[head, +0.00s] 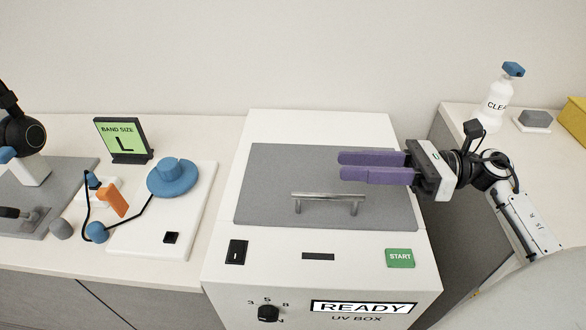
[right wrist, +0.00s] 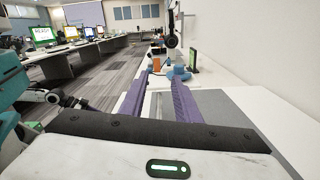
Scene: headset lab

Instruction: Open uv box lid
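The white UV box (head: 320,285) stands in the middle of the head view. Its grey lid (head: 275,180) lies flat and closed on top, with a silver bar handle (head: 328,198) near the front edge. My right gripper (head: 341,166) reaches in from the right above the lid, behind the handle and apart from it. Its two purple fingers point left with a gap between them, and nothing is held. In the right wrist view the fingers (right wrist: 160,95) are spread apart over the grey lid (right wrist: 225,103). My left gripper is not in view.
The box front has a green START button (head: 400,258), a dial (head: 268,312) and a READY display (head: 363,308). Left on the counter are a white board (head: 200,215) with a blue stand (head: 172,178) and a band size sign (head: 123,139). A spray bottle (head: 495,103) stands at right.

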